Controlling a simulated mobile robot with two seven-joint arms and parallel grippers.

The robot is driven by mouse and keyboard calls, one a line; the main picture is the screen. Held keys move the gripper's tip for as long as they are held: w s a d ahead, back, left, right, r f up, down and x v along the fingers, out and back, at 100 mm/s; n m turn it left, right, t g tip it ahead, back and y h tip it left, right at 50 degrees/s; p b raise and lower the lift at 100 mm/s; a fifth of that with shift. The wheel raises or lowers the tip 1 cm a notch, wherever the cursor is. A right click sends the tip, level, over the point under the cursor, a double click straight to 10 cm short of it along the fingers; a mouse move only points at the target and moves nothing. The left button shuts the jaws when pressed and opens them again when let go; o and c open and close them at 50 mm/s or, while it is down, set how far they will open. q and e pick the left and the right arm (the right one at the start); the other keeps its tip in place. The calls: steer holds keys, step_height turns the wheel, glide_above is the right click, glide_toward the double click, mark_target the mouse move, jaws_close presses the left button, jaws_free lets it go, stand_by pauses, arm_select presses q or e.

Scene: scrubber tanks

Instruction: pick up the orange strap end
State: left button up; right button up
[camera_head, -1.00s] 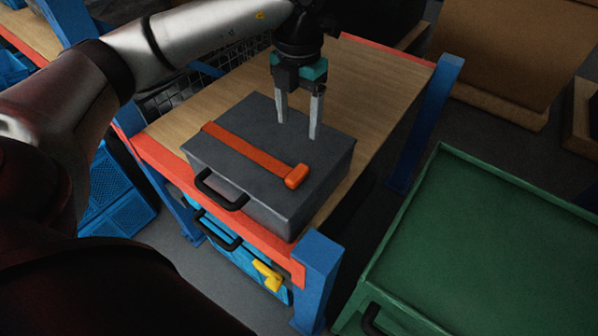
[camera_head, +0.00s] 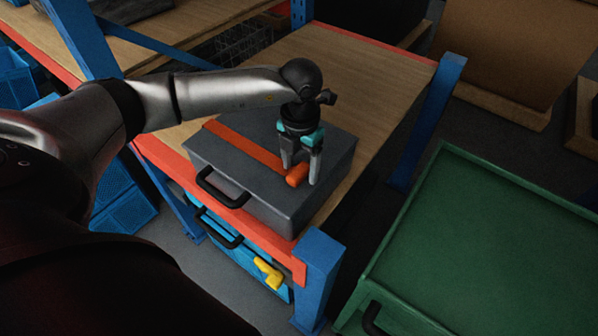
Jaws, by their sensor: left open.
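An orange strap (camera_head: 245,148) lies across the lid of a dark grey case. Its thick orange strap end (camera_head: 296,177) lies near the right front edge of the lid. My left gripper (camera_head: 300,176) is open and points down, with its fingertips beside the strap end, one to the left and one to the right in the picture. I cannot tell whether the fingers touch it. Part of the strap end is hidden by the fingers. My right gripper is not in view.
The grey case (camera_head: 270,200), with a black handle in front, rests on a wooden shelf (camera_head: 375,75) with red edges and blue posts (camera_head: 318,275). A green cart (camera_head: 490,240) stands at the right. A yellow object (camera_head: 267,273) is below the case.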

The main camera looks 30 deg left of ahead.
arm_select(q)
jaws_close()
stand_by(0.6)
